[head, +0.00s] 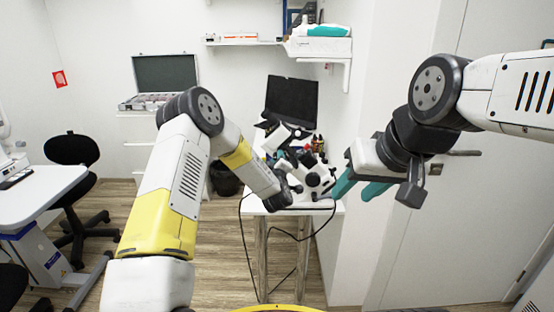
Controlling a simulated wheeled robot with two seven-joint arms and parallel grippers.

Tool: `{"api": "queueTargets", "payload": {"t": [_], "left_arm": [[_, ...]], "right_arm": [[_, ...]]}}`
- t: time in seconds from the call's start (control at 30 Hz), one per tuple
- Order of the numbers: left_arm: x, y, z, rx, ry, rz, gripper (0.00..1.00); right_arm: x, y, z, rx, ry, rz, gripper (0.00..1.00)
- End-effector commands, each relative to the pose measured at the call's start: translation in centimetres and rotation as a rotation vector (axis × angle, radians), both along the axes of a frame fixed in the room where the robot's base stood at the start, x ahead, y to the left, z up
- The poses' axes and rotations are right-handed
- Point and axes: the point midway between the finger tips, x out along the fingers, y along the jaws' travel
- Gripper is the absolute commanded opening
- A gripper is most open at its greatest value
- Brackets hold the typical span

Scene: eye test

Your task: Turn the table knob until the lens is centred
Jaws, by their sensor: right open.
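My left arm's dark wrist end (278,197) reaches over the small white table (338,208) in the middle. Its jaws are not clear against the white and black device (312,178) there, so I cannot tell their state. My right gripper (350,198) has two teal fingers, open and apart with nothing seen between them, in front of the table's right edge and the wall. I cannot make out a table knob or a centred lens. An open case (165,101) stands on a white cabinet at the back left.
A dark monitor (292,98) stands behind the device. A white desk (40,190) and black chair (72,150) are at the left. Dark cables (243,235) hang from the small table. A door (450,235) is at the right. Wood floor (220,250) shows between desk and table.

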Motion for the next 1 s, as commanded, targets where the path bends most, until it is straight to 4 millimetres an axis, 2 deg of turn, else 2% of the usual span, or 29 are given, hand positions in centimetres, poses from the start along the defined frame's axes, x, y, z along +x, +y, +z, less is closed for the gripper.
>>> {"api": "queueTargets", "payload": {"t": [0.03, 0.1, 0.23, 0.43, 0.7, 0.73, 0.8, 0.83, 1.0], "left_arm": [[-0.01, 0.01, -0.02, 0.0, 0.0, 0.0, 0.1], [-0.01, 0.02, -0.02, 0.0, 0.001, 0.001, 0.0], [-0.03, -0.05, 0.0, 0.021, 0.001, -0.001, 0.0], [-0.02, -0.05, 0.03, 0.167, 0.0, -0.001, 0.0], [-0.02, 0.0, -0.02, 0.178, 0.001, 0.0, 0.0], [-0.02, 0.0, -0.02, 0.178, 0.001, 0.0, 0.34], [-0.02, 0.01, -0.03, 0.177, 0.001, 0.0, 0.47], [-0.02, 0.01, -0.03, 0.177, 0.001, 0.0, 0.51], [-0.02, 0.02, -0.02, 0.177, 0.001, 0.001, 0.51]], "right_arm": [[0.0, 0.0, 0.0, 0.0, 0.0, 0.0, 0.44], [0.0, 0.0, 0.0, 0.0, 0.0, 0.0, 0.44], [0.0, 0.0, 0.0, 0.0, 0.0, 0.0, 0.44], [0.0, 0.0, 0.0, 0.0, 0.0, 0.0, 0.44], [0.0, 0.0, 0.0, 0.0, 0.0, 0.0, 0.44], [0.0, 0.0, 0.0, 0.0, 0.0, 0.0, 0.44], [0.0, 0.0, 0.0, 0.0, 0.0, 0.0, 0.44], [0.0, 0.0, 0.0, 0.0, 0.0, 0.0, 0.44], [0.0, 0.0, 0.0, 0.0, 0.0, 0.0, 0.44]]}}
